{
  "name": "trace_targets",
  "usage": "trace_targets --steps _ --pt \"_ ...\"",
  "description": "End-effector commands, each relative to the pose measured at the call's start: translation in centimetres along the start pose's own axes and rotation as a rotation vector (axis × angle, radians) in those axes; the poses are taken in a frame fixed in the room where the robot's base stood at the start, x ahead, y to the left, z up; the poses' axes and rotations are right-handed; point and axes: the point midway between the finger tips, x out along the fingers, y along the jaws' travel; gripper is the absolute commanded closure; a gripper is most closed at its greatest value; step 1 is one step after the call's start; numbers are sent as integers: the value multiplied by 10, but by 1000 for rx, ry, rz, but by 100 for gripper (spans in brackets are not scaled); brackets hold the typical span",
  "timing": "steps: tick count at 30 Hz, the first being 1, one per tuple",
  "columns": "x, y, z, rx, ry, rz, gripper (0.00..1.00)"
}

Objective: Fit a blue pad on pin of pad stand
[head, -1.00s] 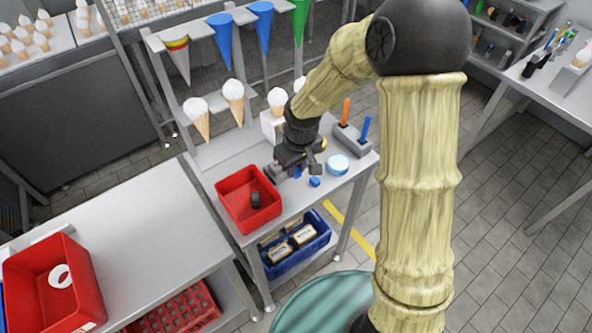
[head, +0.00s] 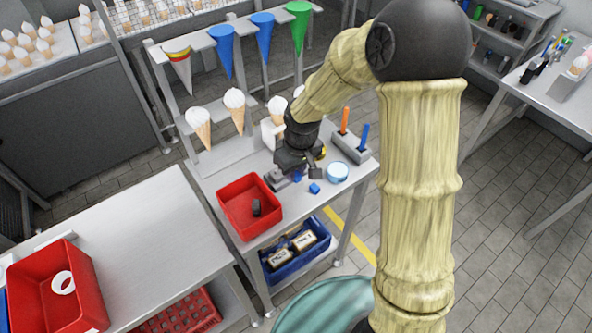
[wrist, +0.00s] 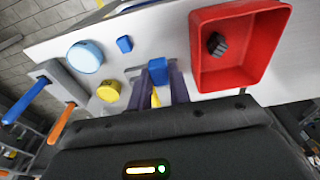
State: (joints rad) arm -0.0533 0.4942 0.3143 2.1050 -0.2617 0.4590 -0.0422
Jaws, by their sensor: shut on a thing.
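My gripper (wrist: 162,88) is shut on a blue pad (wrist: 158,70), which sits between its two purple-grey fingertips. In the head view my gripper (head: 298,174) is low over the worktable, between the red bin and the light-blue round tin. A grey piece that looks like the pad stand (head: 274,180) shows beside and partly under the gripper. Its pin is hidden, and I cannot tell whether the held pad touches it. A second blue pad (head: 314,188) lies loose on the table; it also shows in the wrist view (wrist: 125,44).
A red bin (head: 226,205) with a dark block (head: 256,207) inside stands left of the gripper. The light-blue tin (head: 337,172) and a grey holder (head: 350,148) with orange and blue handles stand right. A yellow round thing (wrist: 108,92) is near the fingers.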

Motion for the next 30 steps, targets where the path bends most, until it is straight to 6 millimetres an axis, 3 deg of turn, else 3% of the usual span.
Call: trace_targets --steps 30 --pt "-34 0 -4 1 0 0 100"
